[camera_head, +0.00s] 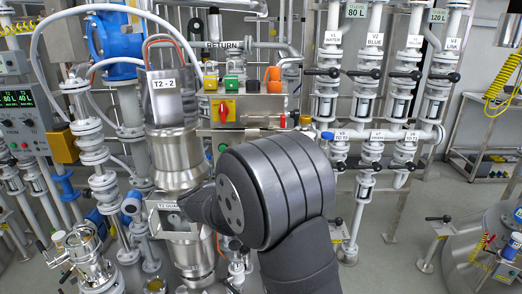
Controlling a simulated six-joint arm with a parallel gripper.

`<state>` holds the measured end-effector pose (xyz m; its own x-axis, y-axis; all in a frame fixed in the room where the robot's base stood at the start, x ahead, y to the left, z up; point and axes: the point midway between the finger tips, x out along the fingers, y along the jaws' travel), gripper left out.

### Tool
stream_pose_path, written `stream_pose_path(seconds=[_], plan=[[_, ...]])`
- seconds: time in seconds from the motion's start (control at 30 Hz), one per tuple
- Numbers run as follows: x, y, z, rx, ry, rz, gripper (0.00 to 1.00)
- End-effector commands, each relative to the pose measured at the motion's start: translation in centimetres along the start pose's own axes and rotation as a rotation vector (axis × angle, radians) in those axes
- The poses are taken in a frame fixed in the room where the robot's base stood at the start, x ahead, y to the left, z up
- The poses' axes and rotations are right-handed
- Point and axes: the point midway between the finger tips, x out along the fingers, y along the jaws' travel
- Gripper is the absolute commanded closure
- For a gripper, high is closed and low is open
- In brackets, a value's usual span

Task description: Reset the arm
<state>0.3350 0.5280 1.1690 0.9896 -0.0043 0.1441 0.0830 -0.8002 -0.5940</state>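My own dark grey arm (285,190) rises from the bottom centre and bends at a large rounded joint. A smaller dark part of it (198,205) reaches left, in front of the steel column labelled T2 - 2 (175,110). I cannot make out any gripper fingers. The end of the arm is hidden behind the joint or too small to tell. Nothing held can be seen.
A valve panel with yellow, green, orange and red controls (235,85) stands behind the arm. Several white pipes with black-handled valves (372,75) fill the right. A display box (18,105) is at left, a steel vessel (480,250) at lower right. Floor (385,265) shows between.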

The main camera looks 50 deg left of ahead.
Motion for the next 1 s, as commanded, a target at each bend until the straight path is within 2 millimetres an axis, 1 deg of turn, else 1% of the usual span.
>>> stream_pose_path(seconds=[0.6,0.77,0.87,1.0], plan=[[-0.1,0.1,-0.1,0.000,0.000,0.000,1.00],[0.6,-0.3,0.5,0.000,0.000,0.001,1.00],[1.4,-0.9,1.0,0.000,0.001,0.001,1.00],[-0.4,0.2,-0.3,0.000,-0.001,-0.002,1.00]])
